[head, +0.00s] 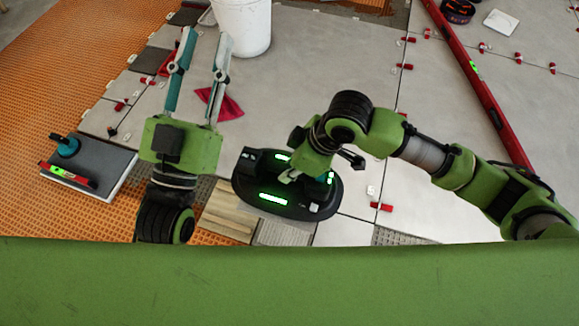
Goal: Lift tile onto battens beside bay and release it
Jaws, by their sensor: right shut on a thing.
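A black oval device (262,188) with glowing green displays sits low in the middle of the head view, apparently a suction lifter. My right gripper (294,174) reaches over it from the right and is shut on it; the arm hides the exact grip. Pale grey tiles (345,229) show beside it; I cannot tell which tile it is attached to. Wooden battens (228,213) lie just left of and below it. Ribbed grey bedding (280,234) shows in the bay below. My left gripper (206,36) is open and empty, its long teal fingers apart and pointing away.
A tile stack (112,163) with a small level (68,176) and a teal-handled tool (66,145) is at left. A long red level (480,83) and several red clips lie right.

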